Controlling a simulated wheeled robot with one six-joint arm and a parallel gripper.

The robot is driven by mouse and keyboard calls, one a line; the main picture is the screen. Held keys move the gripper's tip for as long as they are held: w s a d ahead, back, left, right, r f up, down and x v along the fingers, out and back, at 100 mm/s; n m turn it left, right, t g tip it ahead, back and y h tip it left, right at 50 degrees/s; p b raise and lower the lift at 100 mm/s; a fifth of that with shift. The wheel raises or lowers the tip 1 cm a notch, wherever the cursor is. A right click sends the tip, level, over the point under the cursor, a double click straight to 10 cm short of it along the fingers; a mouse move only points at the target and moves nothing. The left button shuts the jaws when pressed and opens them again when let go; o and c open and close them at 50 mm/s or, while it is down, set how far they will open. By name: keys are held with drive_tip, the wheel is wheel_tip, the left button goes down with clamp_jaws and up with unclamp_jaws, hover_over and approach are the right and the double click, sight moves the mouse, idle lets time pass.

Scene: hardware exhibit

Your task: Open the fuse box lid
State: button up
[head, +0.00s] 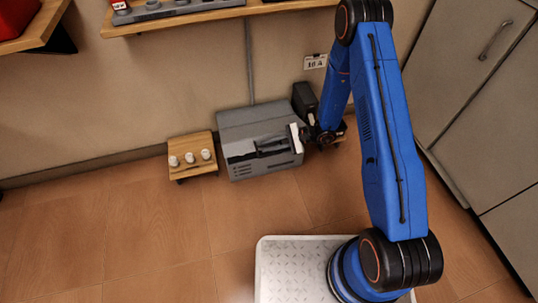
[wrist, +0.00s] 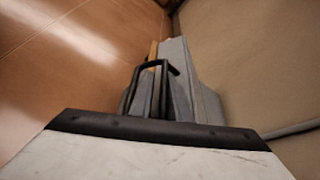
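The grey fuse box (head: 250,120) stands on the floor against the wall in the head view, and its lid looks shut. My gripper (head: 250,154) reaches in from the right, its dark fingers lying across the upper front of the box. The white part of my gripper is at the box's right front corner. In the wrist view my gripper's dark fingers (wrist: 155,75) point along the grey box (wrist: 185,75). Whether they touch the lid or hold anything is too small to tell, and their gap is unclear.
A low wooden stand (head: 193,153) with three white knobs is just left of the box. A dark box (head: 304,100) stands to the right, behind my wrist. Grey cabinets (head: 478,90) line the right side. The floor in front is clear.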

drive_tip(key=shift+s+d+f+n+t+y, duration=0.15)
drive_tip(key=shift+f+n, duration=0.2)
drive_tip(key=shift+f, duration=0.6)
drive_tip(key=shift+s+a+f+n+t+y, duration=0.1)
drive_tip(key=shift+f+n+t, duration=0.15)
drive_tip(key=shift+f, duration=0.65)
drive_tip(key=shift+s+d+f+n+t+y, duration=0.15)
drive_tip(key=shift+f+n, duration=0.25)
drive_tip(key=shift+f, duration=0.55)
drive_tip(key=shift+a, duration=0.1)
